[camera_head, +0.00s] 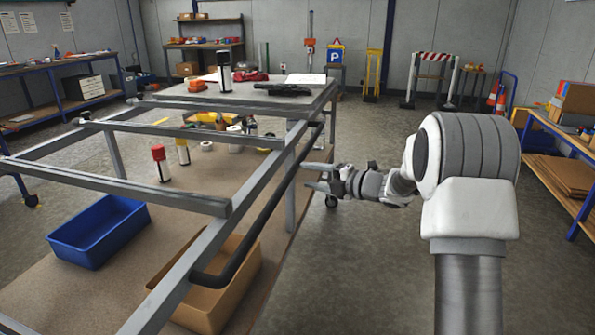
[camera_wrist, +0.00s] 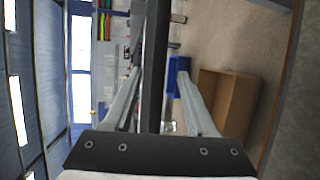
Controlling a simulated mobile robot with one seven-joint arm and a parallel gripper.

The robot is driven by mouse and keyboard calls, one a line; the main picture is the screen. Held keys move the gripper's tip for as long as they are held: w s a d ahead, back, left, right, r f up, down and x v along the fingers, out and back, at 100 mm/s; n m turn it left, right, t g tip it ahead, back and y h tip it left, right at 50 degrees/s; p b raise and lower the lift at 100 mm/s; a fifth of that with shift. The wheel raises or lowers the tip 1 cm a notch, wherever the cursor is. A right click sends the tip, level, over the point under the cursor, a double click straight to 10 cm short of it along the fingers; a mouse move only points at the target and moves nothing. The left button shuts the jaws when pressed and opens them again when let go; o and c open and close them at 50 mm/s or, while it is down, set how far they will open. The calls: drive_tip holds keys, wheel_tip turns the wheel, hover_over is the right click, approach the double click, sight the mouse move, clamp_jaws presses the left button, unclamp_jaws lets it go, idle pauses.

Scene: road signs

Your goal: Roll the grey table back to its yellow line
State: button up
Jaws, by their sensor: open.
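The grey table (camera_head: 218,97) is a metal frame on castors, with a partial top at the far end and a brown lower shelf. A black handle bar (camera_head: 266,214) runs along its right side. My gripper (camera_head: 309,176) is open beside this bar, with its fingers pointing left towards it. In the wrist view, the dark bar (camera_wrist: 156,70) shows between the two spread fingers; I cannot tell whether they touch it. A short yellow strip (camera_head: 161,121) shows through the frame; I cannot tell whether it is the yellow line.
A blue bin (camera_head: 98,232) and a brown box (camera_head: 226,293) sit on the lower shelf. Tools and tins lie on the table top and shelf. A workbench (camera_head: 62,95) stands left, wooden shelving (camera_head: 560,175) right.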

drive_tip(key=p+v, duration=0.1)
drive_tip(key=v, duration=1)
drive_tip(key=shift+p, duration=0.3)
drive_tip(key=shift+w+r, duration=0.1)
